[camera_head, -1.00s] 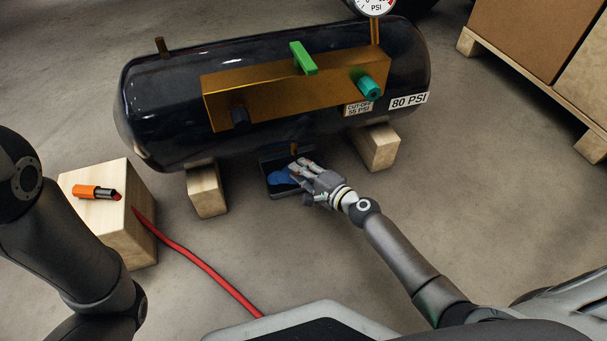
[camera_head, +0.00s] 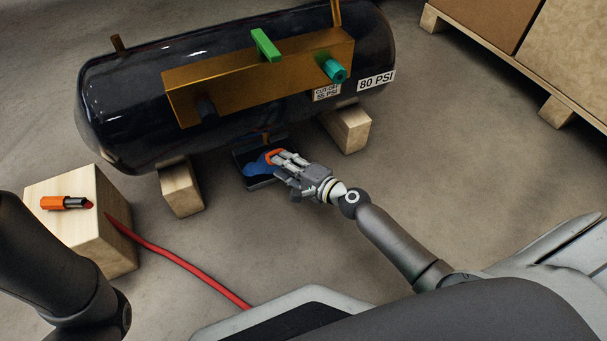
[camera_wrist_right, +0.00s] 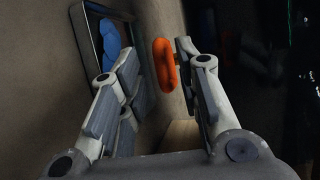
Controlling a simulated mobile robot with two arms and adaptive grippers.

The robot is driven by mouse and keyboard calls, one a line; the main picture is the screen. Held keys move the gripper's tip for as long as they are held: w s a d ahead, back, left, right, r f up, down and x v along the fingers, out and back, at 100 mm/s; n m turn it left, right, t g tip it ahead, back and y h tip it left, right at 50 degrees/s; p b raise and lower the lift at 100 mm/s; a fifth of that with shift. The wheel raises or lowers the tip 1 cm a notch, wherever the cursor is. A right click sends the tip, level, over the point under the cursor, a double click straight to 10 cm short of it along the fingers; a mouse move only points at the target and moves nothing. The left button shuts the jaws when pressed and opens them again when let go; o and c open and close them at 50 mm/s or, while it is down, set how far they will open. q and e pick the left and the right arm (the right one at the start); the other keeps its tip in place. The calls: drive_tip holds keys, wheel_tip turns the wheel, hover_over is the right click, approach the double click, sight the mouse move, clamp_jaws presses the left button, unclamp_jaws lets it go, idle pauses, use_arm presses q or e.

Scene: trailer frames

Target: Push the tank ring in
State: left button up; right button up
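An orange ring (camera_head: 274,156) shows at the fingertips of my right gripper (camera_head: 281,163), low in front of the black tank (camera_head: 120,100). In the right wrist view the ring (camera_wrist_right: 164,64) is upright, between the spread fingers of the gripper (camera_wrist_right: 155,60) and nearer the right one. The fingers are apart; whether one touches the ring I cannot tell. A small brass fitting (camera_head: 266,138) hangs under the tank, above a dark tray (camera_head: 262,184) with a blue cloth-like thing (camera_head: 256,166) in it. My left arm shows at the left, but its gripper is out of view.
The tank rests on wooden blocks (camera_head: 181,190). A brass manifold (camera_head: 265,82) with a green handle (camera_head: 266,45) and a teal knob (camera_head: 334,70) is on its front. A wooden block (camera_head: 75,222) bears an orange-black tool (camera_head: 66,203). A red hose (camera_head: 180,262) crosses the floor.

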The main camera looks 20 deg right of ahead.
drive_tip(key=v, duration=0.8)
drive_tip(key=shift+s, duration=0.2)
drive_tip(key=shift+d, duration=0.1)
